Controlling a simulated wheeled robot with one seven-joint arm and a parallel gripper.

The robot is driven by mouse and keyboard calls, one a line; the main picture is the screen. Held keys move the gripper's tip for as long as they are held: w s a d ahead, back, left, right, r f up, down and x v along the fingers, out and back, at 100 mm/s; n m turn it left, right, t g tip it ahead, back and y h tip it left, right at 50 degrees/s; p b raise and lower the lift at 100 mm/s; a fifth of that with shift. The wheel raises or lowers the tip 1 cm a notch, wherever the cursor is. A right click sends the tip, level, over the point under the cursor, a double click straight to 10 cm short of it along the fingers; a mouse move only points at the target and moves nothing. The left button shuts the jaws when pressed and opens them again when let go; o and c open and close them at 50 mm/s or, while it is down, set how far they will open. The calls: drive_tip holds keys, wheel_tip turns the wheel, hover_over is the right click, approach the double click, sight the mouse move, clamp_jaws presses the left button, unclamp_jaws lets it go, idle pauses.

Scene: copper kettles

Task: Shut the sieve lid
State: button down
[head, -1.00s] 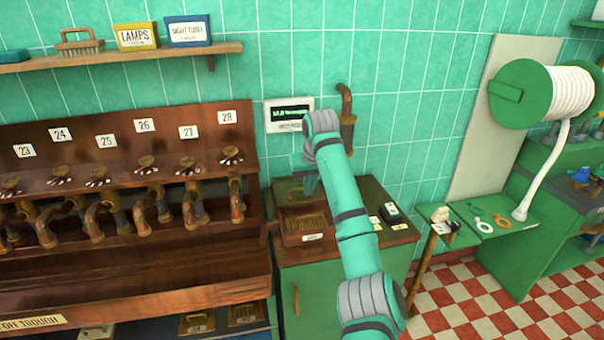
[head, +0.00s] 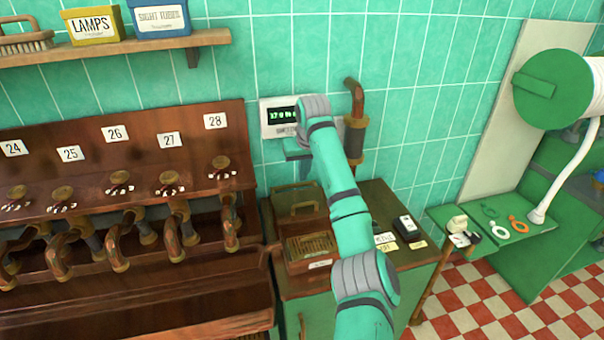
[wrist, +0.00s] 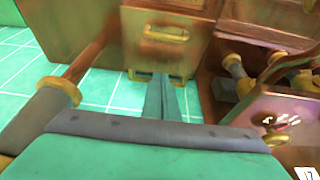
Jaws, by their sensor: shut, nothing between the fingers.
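The sieve is a brown wooden box (head: 310,262) with a slatted inset, on a green cabinet against the wall. Its lid (head: 297,203), a wooden panel with a brass handle, stands raised at the back of the box. In the wrist view a wooden panel with a brass handle, apparently the lid (wrist: 190,52), is at the top, blurred. My gripper (head: 292,155) is above the raised lid, in front of the wall display. Its fingers (wrist: 165,80) are together and empty in the wrist view; whether they touch the panel I cannot tell.
A copper pipe (head: 356,100) rises on the wall just right of my wrist. A display (head: 272,118) is behind it. A wooden rack (head: 120,150) with several taps stands left. A small black-and-white device (head: 406,226) and labels lie on the cabinet's right.

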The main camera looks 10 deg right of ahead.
hover_over(305, 210)
drive_tip(key=w, duration=0.4)
wheel_tip(305, 210, down, 7)
drive_tip(key=shift+a+f, duration=0.1)
drive_tip(key=shift+a, duration=0.05)
drive_tip(key=shift+s+f, duration=0.1)
drive_tip(key=shift+s, duration=0.6)
drive_tip(key=shift+s+d+f, duration=0.1)
drive_tip(key=shift+s+d, duration=0.25)
drive_tip(key=shift+s, duration=0.45)
drive_tip(key=shift+s+a+f, duration=0.1)
drive_tip(key=shift+s+a, duration=0.35)
drive_tip(key=shift+a, duration=0.1)
drive_tip(key=shift+d, duration=0.1)
drive_tip(key=shift+d, duration=0.1)
drive_tip(key=shift+d, duration=0.1)
